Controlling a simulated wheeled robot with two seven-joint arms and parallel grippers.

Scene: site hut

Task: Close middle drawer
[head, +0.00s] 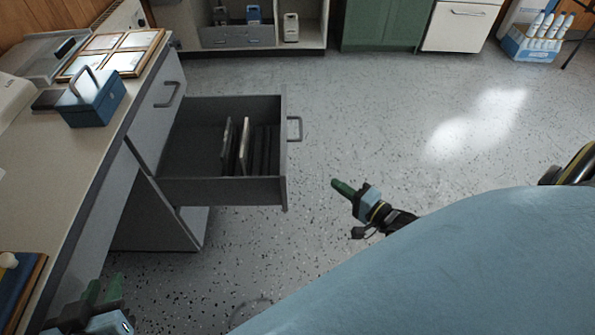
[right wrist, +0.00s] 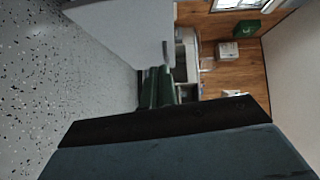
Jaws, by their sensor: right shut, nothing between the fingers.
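A dark grey drawer (head: 235,190) is pulled well out of the desk pedestal at the left, below a shut drawer front (head: 160,105) with its own handle. The open drawer's bar handle (head: 296,128) is on its outer front face. Upright flat items (head: 240,147) stand inside it. My right gripper (head: 337,185) is shut and empty, right of and nearer than the drawer front, apart from it. Its green fingers also show in the right wrist view (right wrist: 158,85), near a pale panel (right wrist: 120,30). My left gripper (head: 102,290) is open at the lower left, beside the desk.
The desk top (head: 60,160) holds a blue box with a handle (head: 90,98) and framed panels (head: 112,52). Speckled floor (head: 380,110) is free right of the drawer. Green cabinets (head: 385,22) and a blue crate of bottles (head: 532,42) stand at the back.

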